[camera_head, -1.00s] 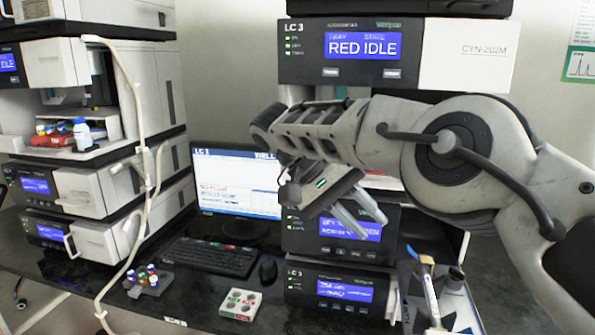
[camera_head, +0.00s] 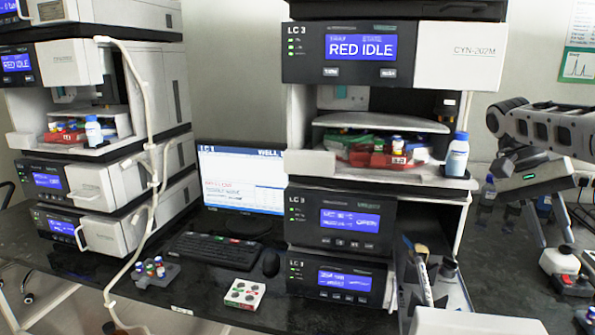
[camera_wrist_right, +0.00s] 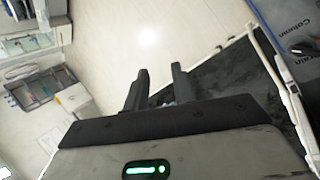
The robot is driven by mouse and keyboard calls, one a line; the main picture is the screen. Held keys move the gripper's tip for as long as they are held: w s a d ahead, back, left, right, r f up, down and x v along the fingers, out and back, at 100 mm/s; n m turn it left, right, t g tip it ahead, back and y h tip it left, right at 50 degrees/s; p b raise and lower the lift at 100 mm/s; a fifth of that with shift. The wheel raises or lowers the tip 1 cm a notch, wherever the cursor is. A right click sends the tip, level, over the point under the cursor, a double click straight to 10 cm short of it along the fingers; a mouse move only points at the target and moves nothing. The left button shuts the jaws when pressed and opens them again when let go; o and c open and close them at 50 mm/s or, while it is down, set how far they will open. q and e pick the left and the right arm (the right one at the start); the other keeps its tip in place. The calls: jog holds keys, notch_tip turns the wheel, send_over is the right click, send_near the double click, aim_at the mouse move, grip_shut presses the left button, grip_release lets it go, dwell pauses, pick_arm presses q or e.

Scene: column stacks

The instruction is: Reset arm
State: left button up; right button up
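My right arm (camera_head: 555,128) comes in from the right edge in the head view. My right gripper (camera_head: 553,236) points down over the bench at the far right, beside the LC 3 stack. In the right wrist view my right gripper (camera_wrist_right: 160,72) has its two dark fingers apart, with nothing between them. My left gripper and left arm are not in view.
The LC 3 stack (camera_head: 343,190) has an open bay with a red tray (camera_head: 375,160) and a blue-white bottle (camera_head: 457,155). Bottles (camera_head: 488,190) and a white-capped container (camera_head: 563,262) stand near my right gripper. A keyboard (camera_head: 212,248) and vial rack (camera_head: 157,275) lie left.

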jog(key=s+d+f+m+y, duration=0.2)
jog(key=s+d+f+y, duration=0.1)
jog(key=s+d, duration=0.45)
jog(key=s+d+f+m+y, duration=0.25)
jog(key=s+d, duration=0.35)
jog(key=d, duration=0.3)
jog(key=s+a+f+n+t+h, duration=0.15)
jog(key=a+f+n, duration=0.3)
jog(key=f, duration=0.75)
jog(key=a+f+n+h, duration=0.2)
jog(key=a+f+n, duration=0.25)
jog(key=f, duration=0.65)
jog(key=s+a+f+n+t+h, duration=0.1)
jog(key=a+f+n+h, duration=0.3)
jog(key=f, duration=0.8)
jog(key=s+a+f+n+t+y, duration=0.2)
jog(key=a+f+n+t+y, duration=0.3)
jog(key=a, duration=0.3)
notch_tip(320, 180, up, 8)
jog(key=s+a+n+t+y, duration=0.1)
jog(key=s+a+n+t, duration=0.1)
jog(key=n+t, duration=0.55)
jog(key=s+a+f+m+t+y, duration=0.1)
jog(key=a+m, duration=0.7)
jog(key=a, duration=1)
jog(key=shift+a+f+m+y, duration=0.2)
jog(key=shift+a+m+y, duration=0.1)
jog(key=shift+a+m, duration=0.1)
